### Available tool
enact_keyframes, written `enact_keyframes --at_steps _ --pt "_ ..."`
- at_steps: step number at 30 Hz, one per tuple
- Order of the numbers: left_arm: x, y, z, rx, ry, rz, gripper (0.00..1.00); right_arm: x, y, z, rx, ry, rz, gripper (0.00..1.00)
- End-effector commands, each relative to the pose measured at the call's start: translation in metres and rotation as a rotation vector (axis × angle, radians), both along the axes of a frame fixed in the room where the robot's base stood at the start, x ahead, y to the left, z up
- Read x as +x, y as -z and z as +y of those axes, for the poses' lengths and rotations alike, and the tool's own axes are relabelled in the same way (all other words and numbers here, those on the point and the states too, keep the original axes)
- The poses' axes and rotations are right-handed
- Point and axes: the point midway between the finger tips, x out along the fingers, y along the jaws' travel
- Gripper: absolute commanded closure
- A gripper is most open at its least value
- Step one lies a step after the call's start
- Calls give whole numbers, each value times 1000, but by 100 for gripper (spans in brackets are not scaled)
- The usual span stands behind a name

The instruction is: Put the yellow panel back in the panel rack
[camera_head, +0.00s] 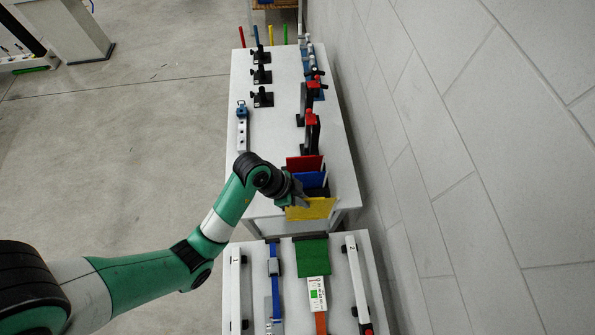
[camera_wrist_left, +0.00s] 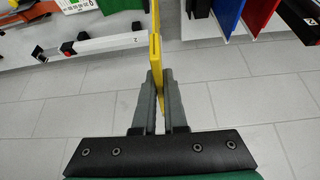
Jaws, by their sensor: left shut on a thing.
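The yellow panel (camera_head: 312,210) is at the near end of the far white table, in front of the blue panel (camera_head: 312,180) and the red panel (camera_head: 305,163). My left gripper (camera_head: 297,199) is shut on the yellow panel at its left side. In the left wrist view, the yellow panel (camera_wrist_left: 156,45) shows edge-on between the fingers (camera_wrist_left: 158,78), over the floor and apart from the blue panel (camera_wrist_left: 228,14) and red panel (camera_wrist_left: 258,14). The panel rack is mostly hidden by the panels and my gripper. My right gripper is not in view.
The far white table (camera_head: 272,140) also bears black clamps (camera_head: 262,76) and red-and-black tools (camera_head: 311,130). A nearer white table (camera_head: 250,262) holds a green block (camera_head: 312,252), blue tool (camera_head: 273,265) and white bars. A grey wall (camera_head: 450,130) stands close on the right.

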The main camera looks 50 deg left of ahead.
Motion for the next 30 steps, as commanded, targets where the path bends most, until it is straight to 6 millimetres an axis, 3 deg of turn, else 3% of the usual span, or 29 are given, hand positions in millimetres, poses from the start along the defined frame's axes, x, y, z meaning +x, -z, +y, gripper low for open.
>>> enact_keyframes --at_steps 5,9,15,23,30 --pt "23 28 12 -1 27 2 100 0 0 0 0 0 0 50" --pt "45 51 33 -1 18 2 100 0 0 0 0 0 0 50" --pt "70 53 73 4 -42 -3 100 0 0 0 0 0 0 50" --pt "72 51 78 3 -52 0 100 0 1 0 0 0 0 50" --pt "72 66 78 3 -52 2 100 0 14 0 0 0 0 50"
